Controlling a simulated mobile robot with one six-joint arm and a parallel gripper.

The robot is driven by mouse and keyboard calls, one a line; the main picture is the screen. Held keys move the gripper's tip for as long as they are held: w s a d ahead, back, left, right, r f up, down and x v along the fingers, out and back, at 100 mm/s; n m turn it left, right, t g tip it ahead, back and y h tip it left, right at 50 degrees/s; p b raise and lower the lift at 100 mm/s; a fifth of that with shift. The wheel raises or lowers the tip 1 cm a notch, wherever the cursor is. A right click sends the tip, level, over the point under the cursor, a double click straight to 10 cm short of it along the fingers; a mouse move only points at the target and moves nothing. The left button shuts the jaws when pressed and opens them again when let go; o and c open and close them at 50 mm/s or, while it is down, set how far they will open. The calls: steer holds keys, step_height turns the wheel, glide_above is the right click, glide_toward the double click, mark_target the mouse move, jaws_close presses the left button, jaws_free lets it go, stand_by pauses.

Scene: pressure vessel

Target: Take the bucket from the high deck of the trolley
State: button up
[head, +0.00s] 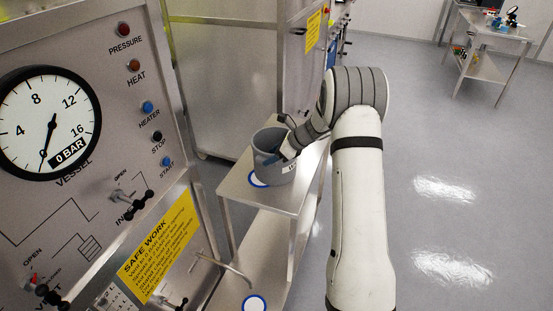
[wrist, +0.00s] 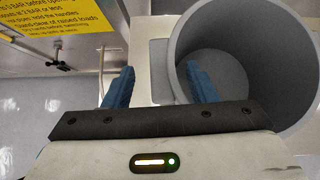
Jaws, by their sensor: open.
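The grey bucket (head: 270,174) stands upright on the high deck (head: 284,202) of the trolley, over a blue and white ring mark. My gripper (head: 272,158) is at the bucket's rim with its blue fingers apart. In the wrist view the open bucket (wrist: 245,50) fills the right side and looks empty. One finger of my gripper (wrist: 160,78) overlaps the bucket's inside and the other is outside, left of the wall. The wall lies between them, closer to the right finger. I cannot tell whether either finger touches it.
The control panel (head: 85,150) with gauge, buttons and valve handles stands close on the left. A bent metal handle (head: 222,266) juts out over the trolley's lower deck (head: 276,250), which has another ring mark (head: 254,304). A far table (head: 487,68) holds small items. The floor at right is clear.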

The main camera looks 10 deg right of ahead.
steer(key=x, duration=0.3)
steer(key=shift+f+p, duration=0.1)
steer(key=shift+p, duration=0.2)
steer(key=shift+c, duration=0.2)
jaws_close()
